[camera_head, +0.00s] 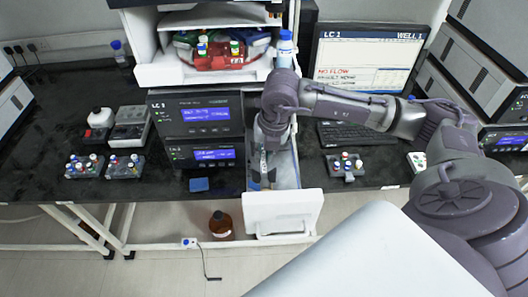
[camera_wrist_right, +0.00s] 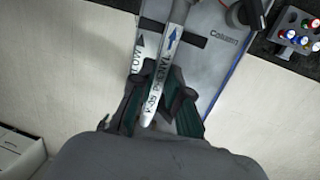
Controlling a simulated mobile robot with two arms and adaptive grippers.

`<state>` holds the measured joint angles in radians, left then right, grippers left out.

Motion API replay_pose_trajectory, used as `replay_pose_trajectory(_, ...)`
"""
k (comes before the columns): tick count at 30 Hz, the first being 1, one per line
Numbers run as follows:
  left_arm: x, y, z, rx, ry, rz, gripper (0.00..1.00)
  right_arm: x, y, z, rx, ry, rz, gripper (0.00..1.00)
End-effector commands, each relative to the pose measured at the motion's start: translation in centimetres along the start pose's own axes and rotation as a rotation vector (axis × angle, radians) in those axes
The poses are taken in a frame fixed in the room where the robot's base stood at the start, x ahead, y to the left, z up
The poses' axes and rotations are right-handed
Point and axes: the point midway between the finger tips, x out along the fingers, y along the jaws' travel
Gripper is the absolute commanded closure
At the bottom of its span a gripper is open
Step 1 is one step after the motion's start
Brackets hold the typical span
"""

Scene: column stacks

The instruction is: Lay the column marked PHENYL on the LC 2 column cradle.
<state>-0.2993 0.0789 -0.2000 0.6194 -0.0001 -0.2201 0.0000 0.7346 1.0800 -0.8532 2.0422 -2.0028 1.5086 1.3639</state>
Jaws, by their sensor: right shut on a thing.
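In the right wrist view, the white column marked PHENYL (camera_wrist_right: 155,92) has a blue arrow on its label. My right gripper (camera_wrist_right: 158,100) is shut on it near its lower end, with dark green fingers on both sides. The LC 2 cradle cannot be made out. My left gripper is out of view.
The LC 1 modules (camera_head: 195,116) stand left of the drawer. A monitor (camera_head: 365,60) and keyboard (camera_head: 352,133) are behind my right arm. Vial racks (camera_head: 345,166) stand on the black bench. Another instrument (camera_head: 506,140) is at the right edge. A brown bottle (camera_head: 221,225) stands below.

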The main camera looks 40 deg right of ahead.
Motion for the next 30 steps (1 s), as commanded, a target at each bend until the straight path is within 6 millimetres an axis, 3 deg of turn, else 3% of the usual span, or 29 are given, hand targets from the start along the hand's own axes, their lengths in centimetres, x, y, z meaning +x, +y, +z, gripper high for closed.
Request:
replay_pose_trajectory(8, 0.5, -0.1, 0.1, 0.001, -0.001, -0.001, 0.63, 0.4, 0.0, 0.0, 0.0, -0.001, 0.001, 1.0)
replay_pose_trajectory(9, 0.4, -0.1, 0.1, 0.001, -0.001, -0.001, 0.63, 0.3, 0.0, 0.0, 0.0, -0.001, 0.001, 0.81)
replay_pose_trajectory(14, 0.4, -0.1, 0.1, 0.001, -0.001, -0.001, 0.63, 0.3, 0.0, 0.0, 0.0, 0.0, 0.001, 0.55)
replay_pose_trajectory(24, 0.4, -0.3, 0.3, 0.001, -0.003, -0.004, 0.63, 0.1, -0.1, -0.1, 0.0, 0.0, 0.0, 0.55)
replay_pose_trajectory(30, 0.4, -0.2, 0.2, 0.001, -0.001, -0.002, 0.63, -2.8, 0.0, 0.1, -0.001, -0.005, 0.002, 0.55)
